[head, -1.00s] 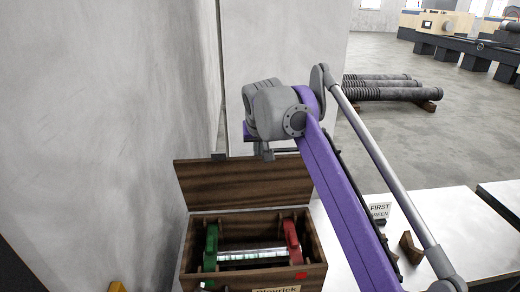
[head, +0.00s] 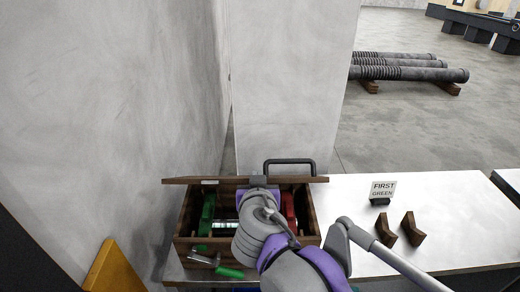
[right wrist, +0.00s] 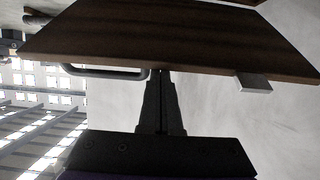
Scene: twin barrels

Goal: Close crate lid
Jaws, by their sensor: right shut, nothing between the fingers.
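The wooden crate (head: 186,225) stands on the white table, with green and red uprights and a metal bar inside. Its brown lid (head: 190,181) is still raised off the crate and shows nearly edge-on in the head view. The lid's dark handle (head: 290,162) shows beyond that edge. My right gripper (head: 258,182) is at the middle of the lid's edge. In the right wrist view, the shut, empty fingers (right wrist: 161,88) reach the lid's edge (right wrist: 190,45); whether they touch cannot be told. My arm hides part of the crate. My left gripper is not in view.
A lever with a green grip (head: 230,273) is at the crate's front. A FIRST GREEN sign (head: 383,190) and wooden cradle blocks (head: 412,230) stand on the table (head: 345,195) to the right. Grey walls are close behind and left. An orange-yellow piece (head: 115,270) is at lower left.

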